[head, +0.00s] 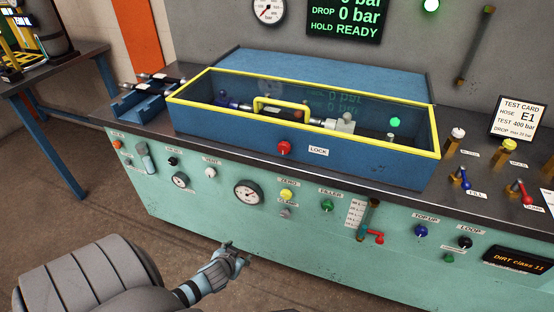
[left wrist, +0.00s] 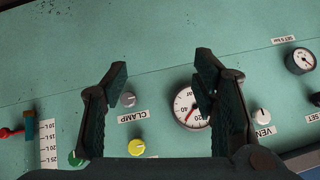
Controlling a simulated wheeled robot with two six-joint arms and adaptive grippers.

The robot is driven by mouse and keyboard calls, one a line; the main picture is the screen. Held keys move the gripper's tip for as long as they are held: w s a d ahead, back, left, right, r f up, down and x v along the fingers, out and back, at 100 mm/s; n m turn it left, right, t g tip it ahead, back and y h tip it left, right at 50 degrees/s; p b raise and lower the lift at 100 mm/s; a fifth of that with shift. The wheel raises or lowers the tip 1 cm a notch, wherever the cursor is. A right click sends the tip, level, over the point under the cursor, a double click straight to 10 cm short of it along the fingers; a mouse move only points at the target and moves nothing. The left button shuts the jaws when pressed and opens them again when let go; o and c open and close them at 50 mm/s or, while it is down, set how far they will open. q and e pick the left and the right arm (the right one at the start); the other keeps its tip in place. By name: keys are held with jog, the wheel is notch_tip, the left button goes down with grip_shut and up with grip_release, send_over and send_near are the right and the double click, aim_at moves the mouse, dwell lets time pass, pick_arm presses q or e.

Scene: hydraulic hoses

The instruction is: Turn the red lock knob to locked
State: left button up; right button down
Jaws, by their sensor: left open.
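The red lock knob (head: 284,148) sits on the front face of a blue test box (head: 225,128), beside a white LOCK label (head: 318,152). Which way the knob is turned is too small to tell. The box has a yellow-framed clear cover with a yellow handle (head: 280,101); it looks closed. My left gripper (head: 235,252) is low in front of the green panel, below and left of the knob. In the left wrist view its fingers (left wrist: 161,68) are spread and empty, facing the panel. The red knob does not show there. My right gripper is not in view.
The green panel carries a round gauge (head: 248,193), a yellow knob (head: 287,195), a green knob (head: 327,205) and a red valve handle (head: 376,237). Levers (head: 460,180) stand on the right countertop. A display (head: 345,18) reads HOLD READY. Space before the panel is clear.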

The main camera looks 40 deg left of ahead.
pick_arm(q)
jog(key=w+a+r+n+t+y+b, duration=0.15)
jog(key=w+r+t+b, duration=0.25)
jog(key=w+r, duration=0.4)
jog(key=n+t+b, duration=0.3)
jog(key=t+b, duration=0.2)
jog(key=t, duration=0.1)
send_near(283, 148)
jog(key=b+x, duration=0.1)
jog(key=x, duration=0.8)
jog(key=shift+f, duration=0.1)
jog(key=shift+w+a, duration=0.15)
jog(key=shift+w, duration=0.1)
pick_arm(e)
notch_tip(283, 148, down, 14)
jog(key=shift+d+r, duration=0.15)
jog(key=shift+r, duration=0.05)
pick_arm(q)
jog(key=shift+c, duration=0.3)
jog(key=c, duration=1.1)
